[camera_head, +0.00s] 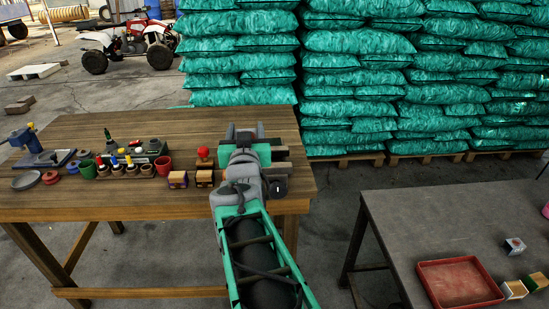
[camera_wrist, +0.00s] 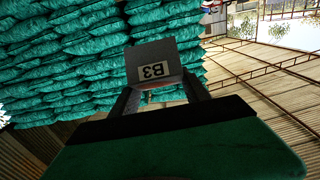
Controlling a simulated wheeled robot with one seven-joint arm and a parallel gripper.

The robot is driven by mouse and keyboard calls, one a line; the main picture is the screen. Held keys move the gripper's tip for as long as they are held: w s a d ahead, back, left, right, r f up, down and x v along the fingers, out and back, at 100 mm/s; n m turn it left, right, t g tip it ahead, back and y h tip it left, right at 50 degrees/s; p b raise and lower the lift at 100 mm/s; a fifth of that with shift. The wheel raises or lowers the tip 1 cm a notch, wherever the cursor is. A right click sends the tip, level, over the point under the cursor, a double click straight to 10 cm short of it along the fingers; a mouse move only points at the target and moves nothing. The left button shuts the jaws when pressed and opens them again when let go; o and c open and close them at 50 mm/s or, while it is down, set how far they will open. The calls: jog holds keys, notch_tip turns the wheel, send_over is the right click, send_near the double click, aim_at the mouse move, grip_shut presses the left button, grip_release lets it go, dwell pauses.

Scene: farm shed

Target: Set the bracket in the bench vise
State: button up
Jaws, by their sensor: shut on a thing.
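My gripper (camera_head: 245,131) is raised over the right end of the wooden bench and points away from me. In the wrist view it is shut on the bracket (camera_wrist: 145,52), a grey plate with a "B3" label that appears upside down. The plate's lower edge sits between the two fingers. In the head view my gripper and arm mostly hide the bracket. A blue tool with a grey base (camera_head: 25,138) stands at the bench's left end; I cannot tell surely whether it is the vise. The wrist view shows no vise.
The wooden bench (camera_head: 120,208) holds a row of small coloured pots and tools, a red cup (camera_head: 163,166) and two small wooden blocks (camera_head: 178,180). A grey table (camera_head: 440,215) with a red tray (camera_head: 458,284) stands at right. Stacked teal bags (camera_head: 360,65) stand behind.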

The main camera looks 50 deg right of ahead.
jog(key=d+f, duration=0.3)
jog(key=d, duration=0.1)
jog(key=w+d+f+p, duration=0.1)
jog(key=d+f, duration=0.2)
jog(key=d, duration=0.2)
jog(key=d+f+p, duration=0.1)
jog(key=d+f, duration=0.2)
jog(key=d, duration=0.1)
jog(key=shift+w+d+f, duration=0.15)
jog(key=shift+d+f, duration=0.2)
jog(key=f, duration=0.3)
jog(key=shift+w+d+p, duration=0.1)
jog(key=shift+d+p, duration=0.1)
jog(key=shift+p, duration=0.15)
jog(key=shift+a, duration=0.1)
jog(key=shift+f, duration=0.1)
jog(key=o, duration=1.6)
